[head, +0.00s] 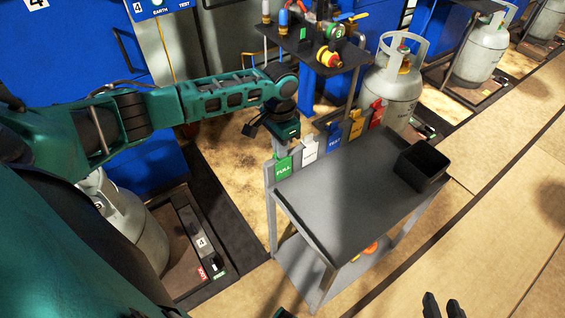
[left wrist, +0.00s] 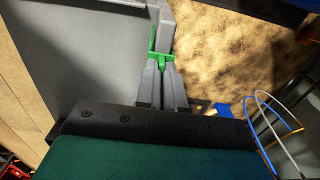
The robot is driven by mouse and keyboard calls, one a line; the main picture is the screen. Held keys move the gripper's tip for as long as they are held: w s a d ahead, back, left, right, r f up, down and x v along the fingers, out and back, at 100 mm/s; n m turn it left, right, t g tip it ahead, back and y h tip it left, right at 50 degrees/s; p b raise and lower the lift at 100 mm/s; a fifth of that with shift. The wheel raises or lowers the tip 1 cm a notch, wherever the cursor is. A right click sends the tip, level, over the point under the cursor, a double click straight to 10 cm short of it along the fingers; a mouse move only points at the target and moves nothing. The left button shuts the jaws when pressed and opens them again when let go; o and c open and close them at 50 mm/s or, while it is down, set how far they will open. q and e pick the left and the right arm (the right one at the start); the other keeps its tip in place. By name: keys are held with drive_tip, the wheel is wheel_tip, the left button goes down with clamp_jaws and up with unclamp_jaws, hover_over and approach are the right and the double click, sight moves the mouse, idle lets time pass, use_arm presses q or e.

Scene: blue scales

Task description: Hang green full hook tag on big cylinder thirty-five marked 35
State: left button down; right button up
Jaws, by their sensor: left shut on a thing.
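The green FULL tag (head: 283,167) is at the left end of a row of tags along the grey cart's back edge. My left gripper (head: 284,146) is right above it, shut on its green upper part, which also shows between the fingers in the left wrist view (left wrist: 162,50). I cannot tell whether it still touches the rail. A large grey gas cylinder (head: 391,95) with a handle collar stands behind the cart. Another cylinder (head: 138,225) stands at the left, partly behind my arm. I cannot read a 35 on either. My right gripper (head: 443,307) is open and empty at the bottom edge.
White (head: 309,149), blue TEST (head: 334,138), yellow (head: 356,124) and red (head: 376,112) tags continue the row. A black open box (head: 422,165) stands on the cart top (head: 340,190). A valve stand (head: 320,50) rises behind. Another cylinder (head: 480,52) is at the upper right.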

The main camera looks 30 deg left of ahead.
use_arm(q)
drive_tip(key=shift+r+p, duration=2)
drive_tip(key=shift+p, duration=0.65)
